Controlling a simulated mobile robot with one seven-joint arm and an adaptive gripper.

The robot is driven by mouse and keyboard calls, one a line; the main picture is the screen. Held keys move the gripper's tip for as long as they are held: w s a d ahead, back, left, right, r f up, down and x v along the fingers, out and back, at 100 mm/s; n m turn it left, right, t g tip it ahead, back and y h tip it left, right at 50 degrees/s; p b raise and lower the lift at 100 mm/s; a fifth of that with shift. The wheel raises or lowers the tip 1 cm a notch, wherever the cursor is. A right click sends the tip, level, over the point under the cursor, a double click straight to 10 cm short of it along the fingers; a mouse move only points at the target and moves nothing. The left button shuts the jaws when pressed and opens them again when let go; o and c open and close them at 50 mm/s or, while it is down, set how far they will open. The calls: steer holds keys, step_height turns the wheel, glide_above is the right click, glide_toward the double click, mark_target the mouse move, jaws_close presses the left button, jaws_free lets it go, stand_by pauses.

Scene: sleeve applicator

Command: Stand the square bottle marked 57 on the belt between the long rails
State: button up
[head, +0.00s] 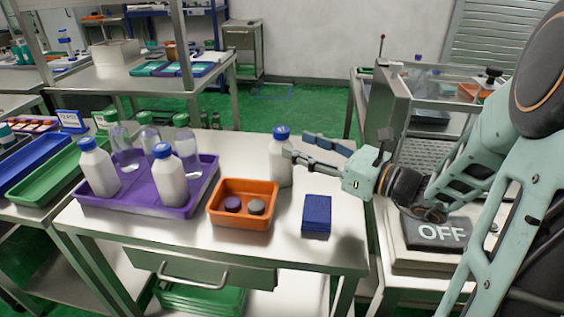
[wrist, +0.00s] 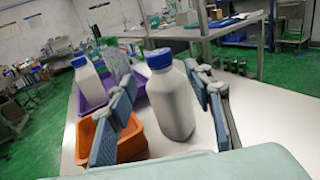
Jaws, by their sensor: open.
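A white bottle with a blue cap (head: 281,168) stands upright on the steel table, right of the purple tray. My gripper (head: 290,155) is open beside its upper part in the head view. In the wrist view the same bottle (wrist: 172,103) shows between the two spread fingers of my gripper (wrist: 162,82), with gaps visible. No number 57 can be read on any bottle. Two similar white bottles (head: 171,180) stand in the purple tray (head: 147,212). A grey ridged surface (head: 430,156), possibly the belt, lies at the right, partly behind my arm; its rails are unclear.
Several clear bottles with green caps (head: 187,150) stand in the purple tray. An orange bin (head: 243,219) holds two dark round pieces. An OFF panel (head: 441,233) sits below my arm.

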mark_target(288, 138)
steer(key=b+x, duration=0.1)
steer(key=x, duration=0.5)
steer(key=shift+w+a+r, duration=0.1)
steer(key=shift+w+r, duration=0.05)
steer(key=shift+w, duration=0.05)
steer(key=shift+c, duration=0.2)
jaws_close()
